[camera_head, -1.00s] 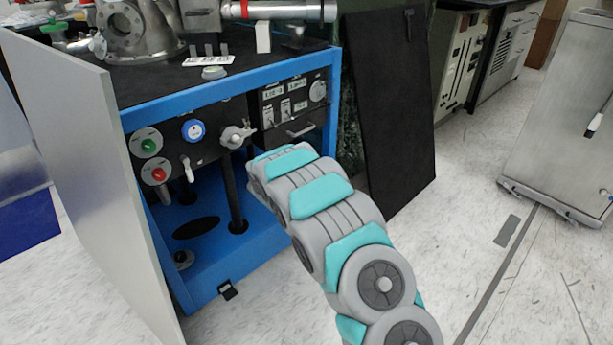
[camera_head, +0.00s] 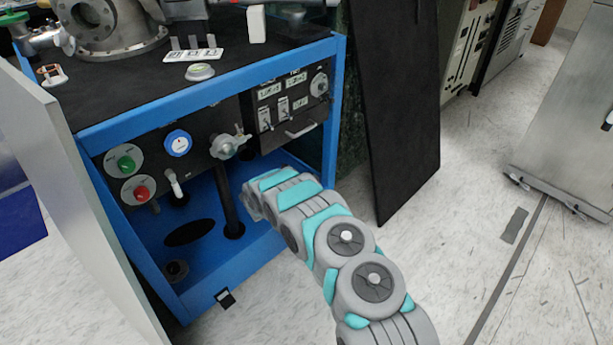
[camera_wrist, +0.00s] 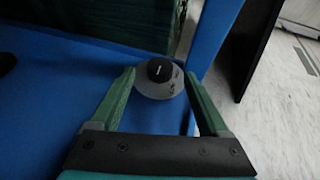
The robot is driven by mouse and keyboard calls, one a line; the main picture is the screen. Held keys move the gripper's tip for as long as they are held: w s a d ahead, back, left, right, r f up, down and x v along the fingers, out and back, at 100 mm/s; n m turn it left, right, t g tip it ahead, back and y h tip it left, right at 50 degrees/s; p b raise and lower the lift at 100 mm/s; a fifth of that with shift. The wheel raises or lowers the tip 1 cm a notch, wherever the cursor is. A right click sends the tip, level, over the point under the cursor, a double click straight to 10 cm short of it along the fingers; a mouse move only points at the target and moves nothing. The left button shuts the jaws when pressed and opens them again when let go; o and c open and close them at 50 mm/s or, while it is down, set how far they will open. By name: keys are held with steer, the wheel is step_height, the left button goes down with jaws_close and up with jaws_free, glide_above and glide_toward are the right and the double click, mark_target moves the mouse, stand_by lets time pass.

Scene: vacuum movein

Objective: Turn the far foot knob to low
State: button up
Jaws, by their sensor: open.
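The far foot knob (camera_wrist: 155,70) is black with a pale mark and sits on a round grey dial (camera_wrist: 165,89) in a corner of the blue cart floor, in the wrist view. My gripper (camera_wrist: 160,78) is open, with one green finger on each side of the knob and dial. I cannot tell whether either finger touches them. In the head view my arm hides the far knob, and my fingers do not show.
The blue cart frame (camera_head: 205,93) has a post right of my gripper. Its upper panel carries a green button (camera_head: 126,162), a red button (camera_head: 141,192) and a blue gauge (camera_head: 178,143). A black board (camera_head: 395,110) leans beside the cart.

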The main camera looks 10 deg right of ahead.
steer(key=shift+x, duration=1.85)
steer(key=shift+s, duration=0.1)
jaws_close()
